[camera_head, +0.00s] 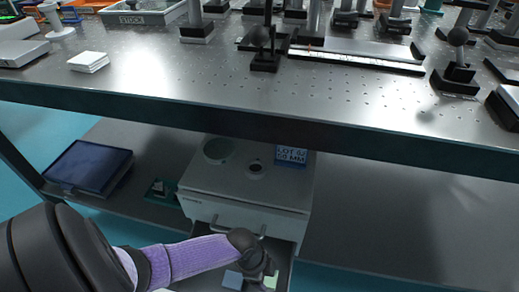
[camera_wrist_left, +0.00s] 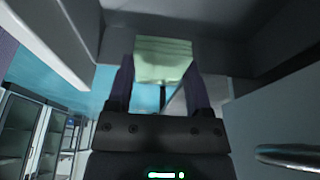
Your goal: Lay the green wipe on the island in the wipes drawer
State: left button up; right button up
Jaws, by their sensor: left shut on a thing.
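My left gripper (camera_head: 262,272) reaches down from the left, below the table, over an open drawer (camera_head: 287,255) of the pale cabinet. In the left wrist view the green wipe (camera_wrist_left: 163,60), a folded pale-green cloth, is held between the two fingers of my left gripper (camera_wrist_left: 160,85). In the head view a bit of the green wipe (camera_head: 271,280) shows beside the gripper, at the drawer's opening. A light-blue folded piece (camera_head: 232,280) lies left of the gripper, seemingly in the drawer. Whether the green wipe touches the drawer floor cannot be told. My right gripper is out of view.
The cabinet (camera_head: 200,185) stands on the lower shelf, with a round dish (camera_head: 217,150) and a blue label block (camera_head: 291,157) on top. The table edge (camera_head: 370,145) overhangs it. A metal handle (camera_wrist_left: 290,158) is close at right in the wrist view.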

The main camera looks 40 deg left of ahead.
pick_arm(q)
jog(key=f+b, duration=0.1)
jog(key=f, duration=0.1)
jog(key=f+b, duration=0.1)
jog(key=f, duration=0.1)
jog(key=f+b, duration=0.1)
jog(key=f, duration=0.1)
jog(key=shift+s+b, duration=0.3)
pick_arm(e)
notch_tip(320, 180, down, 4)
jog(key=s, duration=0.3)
pick_arm(q)
jog(key=shift+f+b, duration=0.55)
jog(key=shift+f, duration=0.15)
jog(key=shift+w+f+b, duration=0.1)
jog(key=shift+f+b, duration=0.35)
jog(key=shift+f, duration=0.15)
jog(key=shift+r, duration=0.1)
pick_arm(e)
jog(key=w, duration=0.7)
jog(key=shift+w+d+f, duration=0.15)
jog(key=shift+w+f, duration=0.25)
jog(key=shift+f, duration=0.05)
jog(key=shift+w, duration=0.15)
pick_arm(q)
jog(key=o, duration=1.2)
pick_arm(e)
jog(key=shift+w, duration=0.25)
